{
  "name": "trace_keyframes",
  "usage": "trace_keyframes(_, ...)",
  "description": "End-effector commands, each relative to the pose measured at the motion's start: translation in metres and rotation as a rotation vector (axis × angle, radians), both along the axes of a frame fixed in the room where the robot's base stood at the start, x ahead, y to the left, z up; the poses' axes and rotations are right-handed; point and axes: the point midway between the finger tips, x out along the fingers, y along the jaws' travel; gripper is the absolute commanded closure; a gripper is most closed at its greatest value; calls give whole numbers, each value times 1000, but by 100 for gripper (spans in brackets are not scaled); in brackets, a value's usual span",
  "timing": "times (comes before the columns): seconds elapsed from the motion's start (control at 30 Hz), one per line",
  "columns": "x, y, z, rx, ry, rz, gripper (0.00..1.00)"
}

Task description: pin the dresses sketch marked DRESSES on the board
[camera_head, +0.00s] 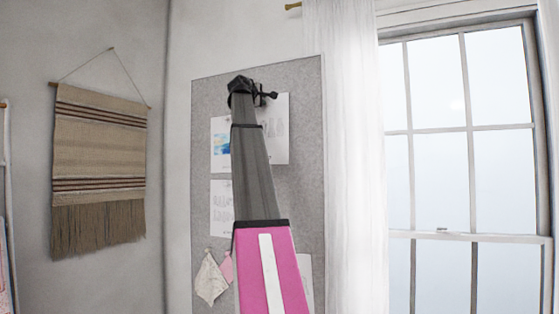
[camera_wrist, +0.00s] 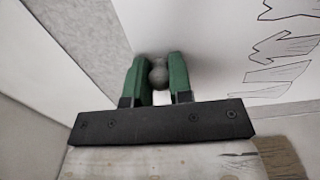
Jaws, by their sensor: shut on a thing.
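The grey board (camera_head: 300,75) hangs on the wall, with my arm stretched up in front of it. A white sheet (camera_head: 280,140) with grey sketch marks is at the board's upper part, beside my gripper (camera_head: 268,96). In the wrist view, my gripper (camera_wrist: 160,62) has its green fingers closed on a small round grey pin head (camera_wrist: 158,74). The pin's shaft is hidden. A white sheet (camera_wrist: 230,60) with outlined garment shapes lies behind the fingers, against the board (camera_wrist: 85,35). I cannot read a DRESSES label, and cannot tell whether the pin goes through the sheet.
Other sheets, one with a blue picture (camera_head: 220,145) and one with sketches (camera_head: 222,205), hang at the board's left. Fabric swatches (camera_head: 210,280) hang lower. A woven hanging (camera_head: 100,150) is at left; a white curtain (camera_head: 345,160) and window (camera_head: 470,140) are at right.

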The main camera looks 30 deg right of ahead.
Motion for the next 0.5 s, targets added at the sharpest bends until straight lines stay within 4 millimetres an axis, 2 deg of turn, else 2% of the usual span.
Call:
trace_keyframes(0.13, 1, 0, -16, 0, 2, -2, 97)
trace_keyframes(0.23, 3, -1, -43, 0, 2, -5, 97)
trace_keyframes(0.5, 8, -2, -156, -1, 4, -12, 97)
